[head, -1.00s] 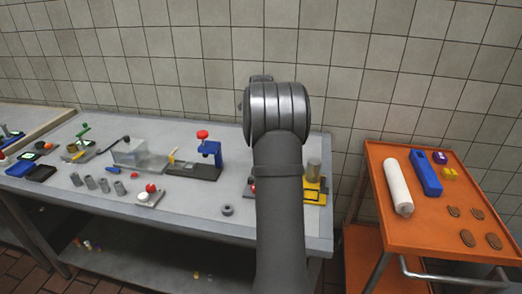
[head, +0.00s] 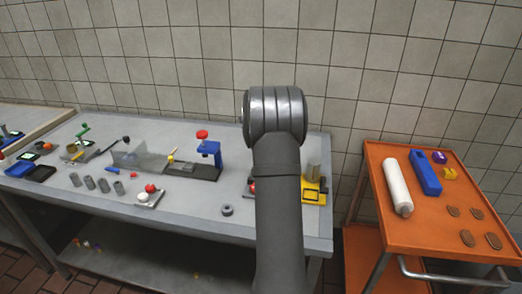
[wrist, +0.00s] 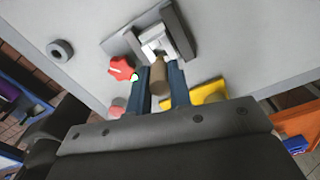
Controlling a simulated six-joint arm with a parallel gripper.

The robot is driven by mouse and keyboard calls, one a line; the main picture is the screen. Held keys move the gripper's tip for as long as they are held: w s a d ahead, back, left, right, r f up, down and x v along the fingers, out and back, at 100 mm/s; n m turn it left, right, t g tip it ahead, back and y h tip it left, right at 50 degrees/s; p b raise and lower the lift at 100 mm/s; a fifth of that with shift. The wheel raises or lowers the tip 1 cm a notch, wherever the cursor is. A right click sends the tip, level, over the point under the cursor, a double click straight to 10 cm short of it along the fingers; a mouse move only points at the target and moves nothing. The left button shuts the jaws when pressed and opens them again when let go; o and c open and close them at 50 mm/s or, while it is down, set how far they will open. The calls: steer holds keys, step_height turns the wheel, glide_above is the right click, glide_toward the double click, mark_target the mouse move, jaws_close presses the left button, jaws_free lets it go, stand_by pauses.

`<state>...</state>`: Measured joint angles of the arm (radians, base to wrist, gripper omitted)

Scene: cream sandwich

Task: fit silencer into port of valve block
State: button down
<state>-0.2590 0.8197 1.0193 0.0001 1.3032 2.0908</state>
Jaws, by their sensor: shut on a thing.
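My gripper (wrist: 161,88) is shut on the silencer (wrist: 158,76), a small brown-bronze cylinder between two dark blue-grey fingers in the wrist view. A light grey-white block (wrist: 154,40), which looks like the valve block, sits in a grey holder (wrist: 180,33) just past the silencer's far end. The silencer's tip points at it and lies very close. I cannot tell whether they touch or whether the tip is in the port. In the head view my own arm hides the gripper, the silencer and the block.
A red knob (wrist: 121,68) stands left of the silencer, and a yellow fixture (wrist: 208,93) lies to its right, also in the head view (head: 313,191). A grey ring (head: 227,210) lies on the bench. An orange cart (head: 382,235) stands at the right.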

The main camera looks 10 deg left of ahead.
steer(key=shift+f, duration=0.45)
steer(key=shift+f, duration=1.65)
stand_by(0.8)
steer(key=c, duration=1.2)
jaws_free()
steer(key=shift+c, duration=0.2)
steer(key=shift+r, duration=0.1)
step_height(320, 180, up, 17)
steer(key=shift+r, duration=0.15)
step_height(320, 180, down, 18)
steer(key=shift+r, duration=0.45)
